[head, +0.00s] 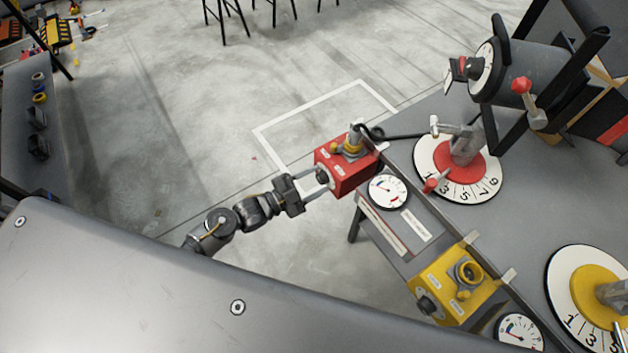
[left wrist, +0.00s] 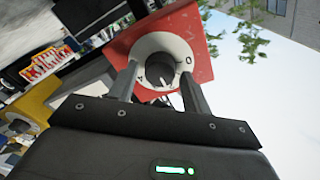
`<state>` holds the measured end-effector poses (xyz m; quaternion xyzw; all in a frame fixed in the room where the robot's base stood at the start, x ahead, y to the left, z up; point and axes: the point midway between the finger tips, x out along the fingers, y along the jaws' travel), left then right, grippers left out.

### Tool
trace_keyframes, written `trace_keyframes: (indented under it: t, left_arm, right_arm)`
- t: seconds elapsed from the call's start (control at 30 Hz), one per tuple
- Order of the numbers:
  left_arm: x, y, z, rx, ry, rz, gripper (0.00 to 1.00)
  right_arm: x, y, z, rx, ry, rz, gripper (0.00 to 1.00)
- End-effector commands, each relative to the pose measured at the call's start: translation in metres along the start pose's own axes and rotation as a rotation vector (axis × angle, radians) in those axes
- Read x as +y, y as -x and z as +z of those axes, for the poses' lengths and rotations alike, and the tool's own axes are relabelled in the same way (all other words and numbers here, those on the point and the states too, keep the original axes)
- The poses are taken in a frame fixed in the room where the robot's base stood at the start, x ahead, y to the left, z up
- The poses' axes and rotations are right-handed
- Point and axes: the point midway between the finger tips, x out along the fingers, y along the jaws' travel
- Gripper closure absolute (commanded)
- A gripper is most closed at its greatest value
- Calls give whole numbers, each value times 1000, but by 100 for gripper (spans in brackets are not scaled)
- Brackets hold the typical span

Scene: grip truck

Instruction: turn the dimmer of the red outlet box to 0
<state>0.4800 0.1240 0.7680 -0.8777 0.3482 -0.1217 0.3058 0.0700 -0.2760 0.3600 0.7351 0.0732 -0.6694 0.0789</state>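The red outlet box (head: 346,168) is at the end of the table's left edge in the head view, and its red face (left wrist: 202,30) fills the upper middle of the left wrist view. Its dark round dimmer knob (left wrist: 159,69) sits on a white dial, with a 0 to the knob's right. A pale mark on the knob points toward the lower right. My left gripper (head: 320,181) is at the box's left face. In the left wrist view its fingers (left wrist: 158,78) stand either side of the knob, with a gap visible, so it is open. My right gripper is not in view.
A yellow outlet box (head: 453,284) with a similar knob is farther down the same edge. A black cable runs from the red box to the grey table (head: 520,220), which holds red and yellow numbered dials. A white gauge (head: 388,192) is beside the red box.

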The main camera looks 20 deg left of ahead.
Motion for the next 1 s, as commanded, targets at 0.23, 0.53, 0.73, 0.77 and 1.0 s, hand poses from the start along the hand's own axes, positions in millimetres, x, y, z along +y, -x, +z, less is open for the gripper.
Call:
trace_keyframes:
  t: [0.23,0.53,0.73,0.77,1.0]
  left_arm:
    - [0,0,0,0,0,0,84]
    - [0,0,0,1,26,-1,90]
    - [-1,0,0,5,118,-4,90]
    - [-1,0,0,6,139,-5,90]
    - [-1,0,0,16,349,-14,90]
  right_arm:
    - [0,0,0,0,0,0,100]
    - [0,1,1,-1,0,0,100]
    - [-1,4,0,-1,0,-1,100]
    - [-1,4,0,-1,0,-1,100]
    - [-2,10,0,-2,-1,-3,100]
